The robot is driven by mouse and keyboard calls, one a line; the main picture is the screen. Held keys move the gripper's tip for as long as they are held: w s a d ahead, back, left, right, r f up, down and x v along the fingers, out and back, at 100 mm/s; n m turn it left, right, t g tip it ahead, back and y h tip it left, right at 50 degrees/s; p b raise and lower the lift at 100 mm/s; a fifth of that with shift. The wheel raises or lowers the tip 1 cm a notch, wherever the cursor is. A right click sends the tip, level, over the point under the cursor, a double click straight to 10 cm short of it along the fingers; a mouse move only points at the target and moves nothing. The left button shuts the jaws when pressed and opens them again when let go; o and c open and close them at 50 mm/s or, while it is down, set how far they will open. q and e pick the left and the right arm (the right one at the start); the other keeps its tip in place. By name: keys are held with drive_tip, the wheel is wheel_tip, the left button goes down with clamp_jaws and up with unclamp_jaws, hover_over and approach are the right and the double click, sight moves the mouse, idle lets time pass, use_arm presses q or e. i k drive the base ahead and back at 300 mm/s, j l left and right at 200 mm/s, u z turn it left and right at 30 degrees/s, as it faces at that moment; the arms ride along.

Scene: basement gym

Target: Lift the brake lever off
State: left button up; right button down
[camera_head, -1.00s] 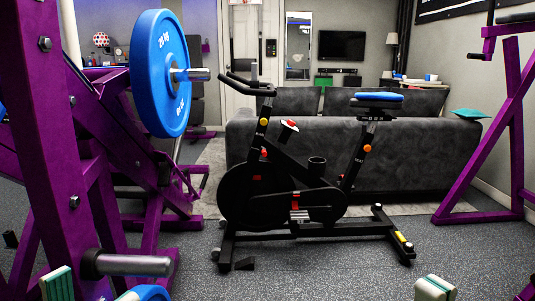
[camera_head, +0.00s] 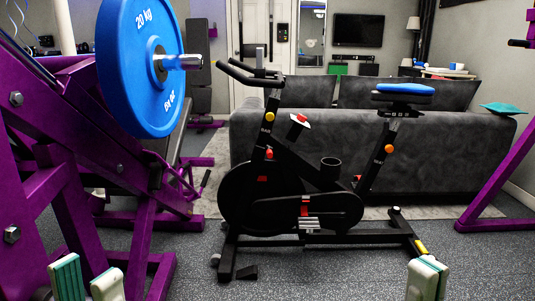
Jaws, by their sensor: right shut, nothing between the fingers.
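A black exercise bike (camera_head: 340,230) stands ahead, seen from its side. On its slanted frame is a small white and red piece (camera_head: 300,120), tilted, and a red knob (camera_head: 269,153) sits lower on the front post. One of these may be the brake lever; I cannot tell which. My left gripper (camera_head: 87,283) is at the bottom left with a gap between its fingertips, open and empty. My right gripper (camera_head: 427,277) is at the bottom right, shut and empty. Both are well short of the bike and touch nothing visible.
A purple weight rack (camera_head: 60,180) with a blue plate (camera_head: 141,65) fills the left. A dark sofa (camera_head: 440,150) stands behind the bike. Another purple frame (camera_head: 500,170) is at the right. The grey floor (camera_head: 340,275) before the bike is clear.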

sight(270, 153)
drive_tip(key=i+l+u, duration=0.1)
drive_tip(key=i, duration=0.4)
drive_tip(key=i+l+u, duration=0.1)
drive_tip(key=i+l, duration=0.25)
drive_tip(key=i, duration=0.15)
drive_tip(key=i+l+u, duration=0.1)
drive_tip(key=i+l, duration=0.2)
drive_tip(key=i, duration=0.15)
drive_tip(key=i+l+u, duration=0.1)
drive_tip(key=i+l, duration=0.2)
drive_tip(key=i, duration=0.4)
drive_tip(key=j, duration=0.3)
drive_tip(key=i+j, duration=0.1)
drive_tip(key=j, duration=0.15)
